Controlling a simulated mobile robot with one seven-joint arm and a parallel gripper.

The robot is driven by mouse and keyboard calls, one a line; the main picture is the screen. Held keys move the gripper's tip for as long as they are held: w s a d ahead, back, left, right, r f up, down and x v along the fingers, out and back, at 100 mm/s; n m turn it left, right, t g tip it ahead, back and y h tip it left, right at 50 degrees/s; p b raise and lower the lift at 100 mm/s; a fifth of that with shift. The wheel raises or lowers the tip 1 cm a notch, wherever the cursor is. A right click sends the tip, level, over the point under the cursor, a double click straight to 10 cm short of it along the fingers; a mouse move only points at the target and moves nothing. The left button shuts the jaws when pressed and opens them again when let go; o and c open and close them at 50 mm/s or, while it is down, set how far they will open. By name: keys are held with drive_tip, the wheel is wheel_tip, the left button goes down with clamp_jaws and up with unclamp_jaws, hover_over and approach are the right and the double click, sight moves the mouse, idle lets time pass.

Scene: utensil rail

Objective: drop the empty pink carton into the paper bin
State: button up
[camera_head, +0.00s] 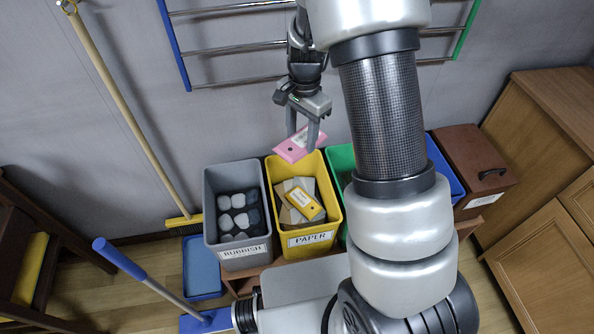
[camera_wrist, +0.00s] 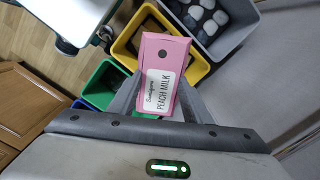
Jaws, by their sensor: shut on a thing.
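The pink carton (camera_head: 297,146) is held in my gripper (camera_head: 304,138), above the back part of the yellow paper bin. In the wrist view the carton (camera_wrist: 161,72) shows a white label reading "PEACH MILK", and the fingers of my gripper (camera_wrist: 158,100) are shut on its near end. The yellow paper bin (camera_head: 308,237) has a "PAPER" label on its front. It holds a yellow carton (camera_head: 303,203) and tan cardboard pieces. In the wrist view the yellow bin (camera_wrist: 126,45) lies behind and below the carton, which hides part of it.
A grey rubbish bin (camera_head: 238,251) with dark and pale lumps stands left of the paper bin. A green bin (camera_head: 338,158) and a blue bin (camera_head: 447,180) stand to the right, partly hidden by my arm. A metal rail (camera_head: 235,49) is on the wall behind.

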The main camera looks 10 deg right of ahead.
wheel_tip(320, 180, down, 18)
drive_tip(key=m+b, duration=0.7)
drive_tip(key=b, duration=0.1)
drive_tip(key=shift+w+d+r+m, duration=0.15)
drive_tip(key=shift+d+m, duration=0.15)
drive_tip(key=shift+d, duration=0.05)
drive_tip(key=o, duration=1.1)
drive_tip(key=shift+c, duration=0.2)
drive_tip(key=shift+r, duration=0.1)
wheel_tip(320, 180, up, 17)
drive_tip(key=p, duration=0.5)
drive_tip(key=shift+r, duration=0.15)
